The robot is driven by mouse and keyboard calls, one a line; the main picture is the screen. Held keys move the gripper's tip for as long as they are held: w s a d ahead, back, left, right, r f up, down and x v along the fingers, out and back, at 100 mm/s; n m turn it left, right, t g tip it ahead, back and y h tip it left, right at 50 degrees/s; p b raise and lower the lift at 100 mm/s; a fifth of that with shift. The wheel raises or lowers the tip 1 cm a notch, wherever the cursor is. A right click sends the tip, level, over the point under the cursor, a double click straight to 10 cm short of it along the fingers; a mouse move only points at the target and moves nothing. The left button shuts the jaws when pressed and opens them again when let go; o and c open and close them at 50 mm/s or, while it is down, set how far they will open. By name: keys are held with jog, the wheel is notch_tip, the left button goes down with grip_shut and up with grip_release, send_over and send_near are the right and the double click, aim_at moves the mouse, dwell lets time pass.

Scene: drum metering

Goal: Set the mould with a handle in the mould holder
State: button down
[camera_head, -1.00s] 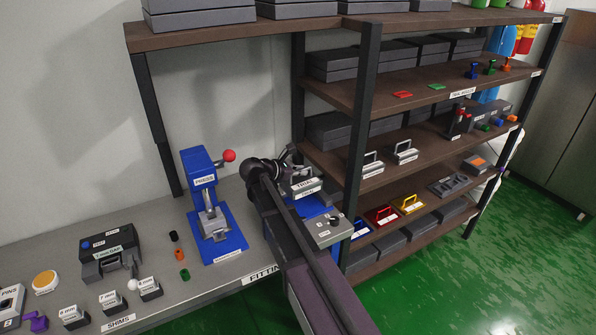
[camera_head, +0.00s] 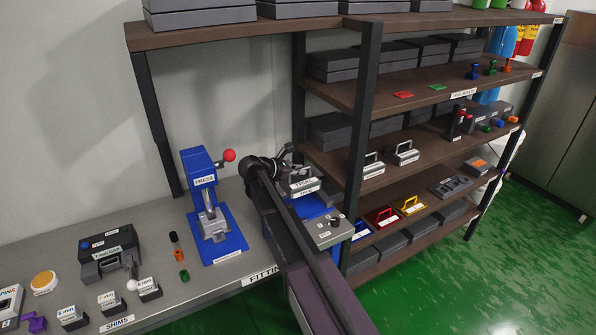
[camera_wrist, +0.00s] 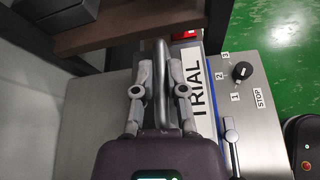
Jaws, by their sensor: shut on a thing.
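My gripper (camera_wrist: 155,85) is shut on a grey metal handle (camera_wrist: 160,60) that runs between its fingers in the wrist view. The mould body below the handle is mostly hidden by the gripper. In the head view my gripper (camera_head: 290,160) is over the blue and grey trial station (camera_head: 328,231) at the right end of the bench. A white TRIAL label (camera_wrist: 201,97) lies just right of the fingers in the wrist view. I cannot make out the mould holder, or whether the mould touches it.
The trial station has a black knob (camera_wrist: 242,71) and a lever (camera_wrist: 229,135) on the right. A rack post (camera_head: 360,120) and shelves stand close by. Other handled moulds (camera_head: 404,152) sit on the shelf. A blue press (camera_head: 212,205) stands to the left.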

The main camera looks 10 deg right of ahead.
jog(key=shift+f+b, duration=4.15)
jog(key=shift+f, duration=0.1)
jog(key=shift+f+b, duration=0.35)
jog(key=shift+b, duration=0.05)
jog(key=c, duration=0.6)
grip_release()
jog(key=shift+r, duration=0.1)
